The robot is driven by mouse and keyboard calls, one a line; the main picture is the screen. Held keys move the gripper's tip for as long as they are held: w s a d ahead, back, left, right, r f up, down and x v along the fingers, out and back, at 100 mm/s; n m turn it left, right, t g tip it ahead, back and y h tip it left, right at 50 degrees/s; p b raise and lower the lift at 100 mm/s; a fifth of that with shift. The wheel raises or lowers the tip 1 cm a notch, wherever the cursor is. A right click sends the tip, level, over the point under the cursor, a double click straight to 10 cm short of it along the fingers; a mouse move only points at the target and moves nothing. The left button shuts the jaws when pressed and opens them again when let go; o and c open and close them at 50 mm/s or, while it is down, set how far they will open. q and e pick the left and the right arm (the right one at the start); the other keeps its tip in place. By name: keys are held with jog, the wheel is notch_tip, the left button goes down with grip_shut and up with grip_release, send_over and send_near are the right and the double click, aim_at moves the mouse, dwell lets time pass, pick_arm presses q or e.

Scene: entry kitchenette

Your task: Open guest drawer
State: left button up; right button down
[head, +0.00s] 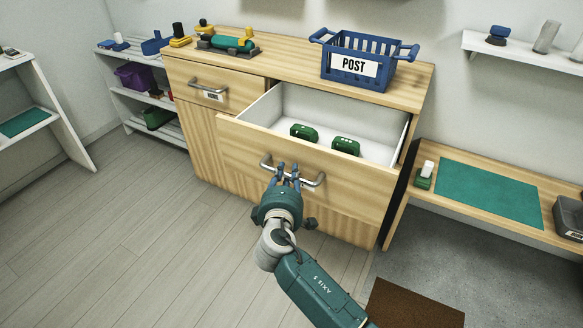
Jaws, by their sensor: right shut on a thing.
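A wide light-wood drawer (348,187) stands pulled out from the right part of a wooden cabinet (196,140). Its white interior shows two green objects (304,132) lying inside. A silver bar handle (316,183) runs across the drawer front, with a small label below it partly hidden. My right gripper (287,172) is at the handle, left of its middle, with its fingers shut on the bar. A smaller drawer (215,89) at the upper left of the cabinet is closed and has its own handle and label. My left gripper is not in view.
A low bench with a green mat (487,192) is at the right. A brown doormat (412,306) lies on the floor. The wooden floor at the left is clear.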

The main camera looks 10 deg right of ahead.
dwell(0.3)
jog(key=c, duration=1.8)
grip_release()
jog(key=shift+s, duration=0.2)
jog(key=v, duration=1.1)
jog(key=shift+s, duration=0.35)
jog(key=shift+a+r, duration=0.1)
jog(key=shift+r, duration=0.05)
